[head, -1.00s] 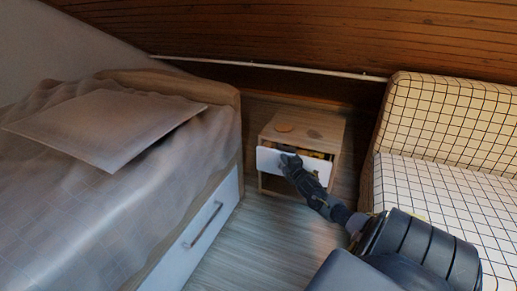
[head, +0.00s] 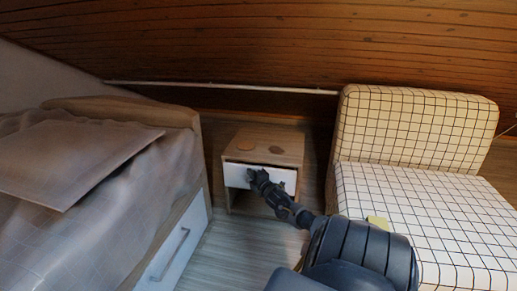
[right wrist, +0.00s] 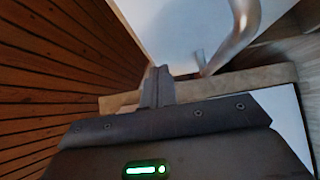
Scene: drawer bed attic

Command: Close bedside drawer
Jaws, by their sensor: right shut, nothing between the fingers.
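The bedside table (head: 287,147) is a small light-wood cabinet between the bed and the sofa seat. Its white drawer front (head: 238,177) stands nearly flush, with a thin dark gap along its top edge. My right gripper (head: 252,175) is shut and empty, its tips at the drawer front, hiding part of it. I cannot tell whether they touch. In the right wrist view, the shut fingers (right wrist: 158,86) are beside a white panel (right wrist: 180,25) with a curved metal handle (right wrist: 240,35). My left gripper is not in view.
The bed (head: 100,215) with its own white drawer (head: 180,250) is at the left. A checked sofa seat (head: 410,195) is at the right. Two flat round items lie on the table top. Bare floor (head: 235,245) shows in front of the table.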

